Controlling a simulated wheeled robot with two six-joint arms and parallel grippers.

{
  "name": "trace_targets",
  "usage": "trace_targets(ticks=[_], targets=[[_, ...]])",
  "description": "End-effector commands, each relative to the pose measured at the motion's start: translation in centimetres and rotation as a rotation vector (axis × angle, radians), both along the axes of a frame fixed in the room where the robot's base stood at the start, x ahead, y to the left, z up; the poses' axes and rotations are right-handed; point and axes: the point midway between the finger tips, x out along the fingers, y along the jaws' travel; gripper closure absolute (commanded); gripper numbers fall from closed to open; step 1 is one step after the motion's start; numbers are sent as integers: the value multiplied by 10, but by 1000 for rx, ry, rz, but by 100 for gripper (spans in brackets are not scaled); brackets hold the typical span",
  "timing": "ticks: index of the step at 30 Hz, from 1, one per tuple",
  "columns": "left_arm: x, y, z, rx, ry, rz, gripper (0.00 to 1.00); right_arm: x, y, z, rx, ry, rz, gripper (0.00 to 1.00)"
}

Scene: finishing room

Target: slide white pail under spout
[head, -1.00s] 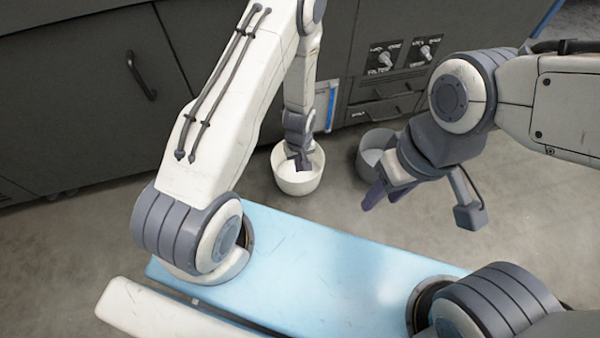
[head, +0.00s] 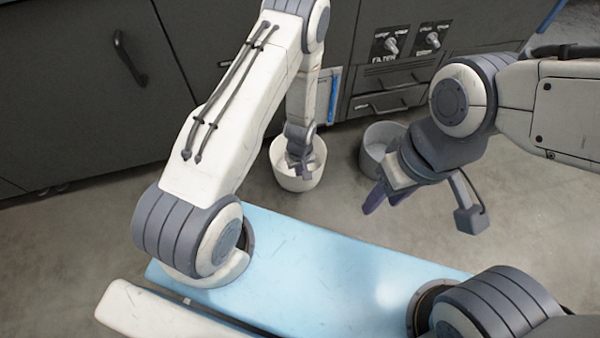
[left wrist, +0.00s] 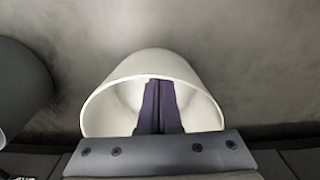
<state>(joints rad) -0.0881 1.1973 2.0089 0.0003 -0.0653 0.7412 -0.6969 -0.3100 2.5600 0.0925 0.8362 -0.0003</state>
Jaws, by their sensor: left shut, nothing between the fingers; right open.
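The white pail (head: 284,180) stands on the floor in front of the dark cabinet in the head view. In the left wrist view the white pail (left wrist: 110,90) is seen from above with its mouth open. My left gripper (head: 304,174) reaches down into the pail's mouth, shut and empty. Its dark fingers (left wrist: 158,105) lie together inside the rim in the left wrist view; I cannot tell whether they touch the wall. My right gripper (head: 385,198) is open and empty, raised to the right of the white pail. I cannot make out the spout; my left arm covers part of the cabinet front.
A grey pail (head: 374,150) stands on the floor right of the white one, partly behind my right gripper. The dark cabinet (head: 90,90) with knobs (head: 390,45) and drawers runs along the back. A strip of floor lies between the white pail and the cabinet.

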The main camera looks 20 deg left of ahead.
Motion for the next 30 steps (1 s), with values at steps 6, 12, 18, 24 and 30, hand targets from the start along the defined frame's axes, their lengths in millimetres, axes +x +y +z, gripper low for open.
trace_targets(ticks=[6, 12, 18, 24, 30], targets=[[-19, -14, 4, 1, 6, -5, 100, 0, 0, 18, 0, 0, 0, 54], [-23, -17, 0, 0, 1, 0, 100, 0, 0, 18, 0, 0, 0, 54], [-22, -17, 0, 0, 1, 0, 100, 0, 0, 18, 0, 0, 0, 54], [-22, -16, 10, 0, 0, 0, 100, 0, 0, 27, 0, 0, 0, 54], [-22, -16, 35, -1, 1, 1, 100, 0, 0, 51, 0, 0, 0, 54]])
